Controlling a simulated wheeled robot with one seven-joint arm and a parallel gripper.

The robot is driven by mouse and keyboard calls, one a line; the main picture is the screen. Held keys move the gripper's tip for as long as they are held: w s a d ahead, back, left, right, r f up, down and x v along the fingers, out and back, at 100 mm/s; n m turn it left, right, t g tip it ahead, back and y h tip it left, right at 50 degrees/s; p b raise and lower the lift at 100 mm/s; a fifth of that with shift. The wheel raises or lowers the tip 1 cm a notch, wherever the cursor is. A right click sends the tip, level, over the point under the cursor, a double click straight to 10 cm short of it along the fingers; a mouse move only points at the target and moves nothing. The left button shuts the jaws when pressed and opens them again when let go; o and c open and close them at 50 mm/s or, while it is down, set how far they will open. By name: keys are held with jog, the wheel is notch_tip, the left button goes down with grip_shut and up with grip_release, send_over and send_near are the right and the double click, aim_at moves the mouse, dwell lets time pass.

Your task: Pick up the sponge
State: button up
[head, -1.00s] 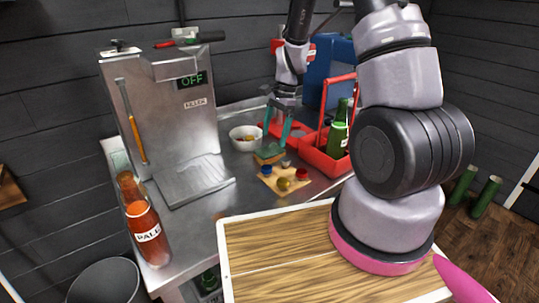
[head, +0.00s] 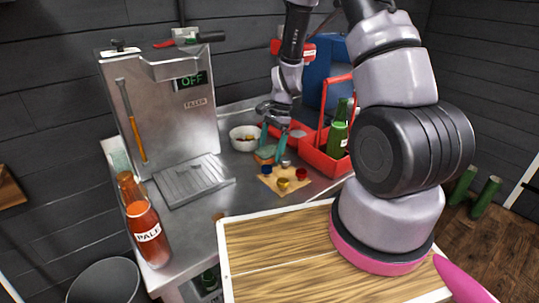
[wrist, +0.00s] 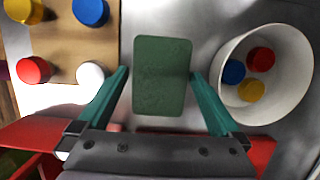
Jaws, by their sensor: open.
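The sponge (wrist: 162,76) is a green rounded block lying flat on the steel counter in the wrist view. In the head view the sponge (head: 266,153) shows as a small green and tan block behind the cap board. My gripper (wrist: 161,82) is open, with one teal finger at each long side of the sponge and a visible gap on both sides. In the head view my gripper (head: 271,146) points down at the sponge. I cannot tell exactly how high the fingertips are above the counter.
A white bowl (wrist: 226,75) with coloured caps stands close right of the sponge in the wrist view. A wooden board (head: 272,187) with several caps lies on the other side. A red carrier (head: 322,161) with a green bottle (head: 338,137) stands close by. A steel machine (head: 160,110) is left.

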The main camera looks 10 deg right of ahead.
aim_at(271, 150)
jog(key=shift+f, duration=0.2)
dwell(0.3)
jog(key=c, duration=1.3)
notch_tip(271, 150, up, 11)
jog(key=shift+f, duration=0.2)
jog(key=o, duration=0.6)
jog(key=c, duration=0.3)
jog(key=shift+c, duration=0.2)
